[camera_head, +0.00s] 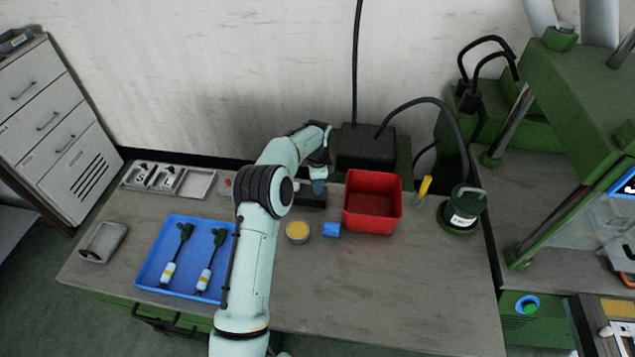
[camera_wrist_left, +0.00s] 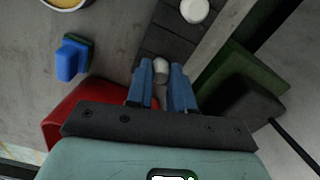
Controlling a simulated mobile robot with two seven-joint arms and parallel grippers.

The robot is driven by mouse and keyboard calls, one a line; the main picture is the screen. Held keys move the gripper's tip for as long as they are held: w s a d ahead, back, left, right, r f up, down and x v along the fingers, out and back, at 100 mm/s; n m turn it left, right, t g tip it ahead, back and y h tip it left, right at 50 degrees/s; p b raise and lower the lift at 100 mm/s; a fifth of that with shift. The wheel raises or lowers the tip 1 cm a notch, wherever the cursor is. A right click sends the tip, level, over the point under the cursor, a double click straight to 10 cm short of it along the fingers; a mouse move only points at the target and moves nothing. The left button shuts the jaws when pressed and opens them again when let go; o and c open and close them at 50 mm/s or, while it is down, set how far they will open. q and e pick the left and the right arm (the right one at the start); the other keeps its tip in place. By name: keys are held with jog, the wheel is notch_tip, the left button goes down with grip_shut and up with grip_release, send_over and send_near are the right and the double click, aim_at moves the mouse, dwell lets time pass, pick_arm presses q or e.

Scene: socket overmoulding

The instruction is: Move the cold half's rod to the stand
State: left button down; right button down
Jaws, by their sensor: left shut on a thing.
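My left gripper (camera_head: 318,187) reaches over the back of the bench with its blue fingertips pointing down at a dark block, which looks like the stand (camera_head: 312,199). In the left wrist view, the gripper (camera_wrist_left: 163,88) is shut on a pale, rounded piece, which looks like the rod (camera_wrist_left: 161,67). Only its end shows between the fingers. The dark, slatted stand (camera_wrist_left: 160,38) lies behind it in that view, with another white round piece (camera_wrist_left: 194,11) at its far part. I cannot tell whether the held rod touches the stand. My right gripper is not in view.
The red bin (camera_head: 369,222) stands close right of the gripper. A yellow-filled dish (camera_head: 297,231) and a blue sponge (camera_head: 332,229) lie in front. A blue tray (camera_head: 150,268) with two cable plugs lies left. A green jar (camera_head: 462,212) stands right. The front bench area is clear.

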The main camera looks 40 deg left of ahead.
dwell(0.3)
pick_arm(q)
jog(key=c, duration=0.9)
grip_release()
notch_tip(320, 180, up, 13)
jog(key=shift+r+p, duration=0.2)
jog(key=shift+p, duration=0.35)
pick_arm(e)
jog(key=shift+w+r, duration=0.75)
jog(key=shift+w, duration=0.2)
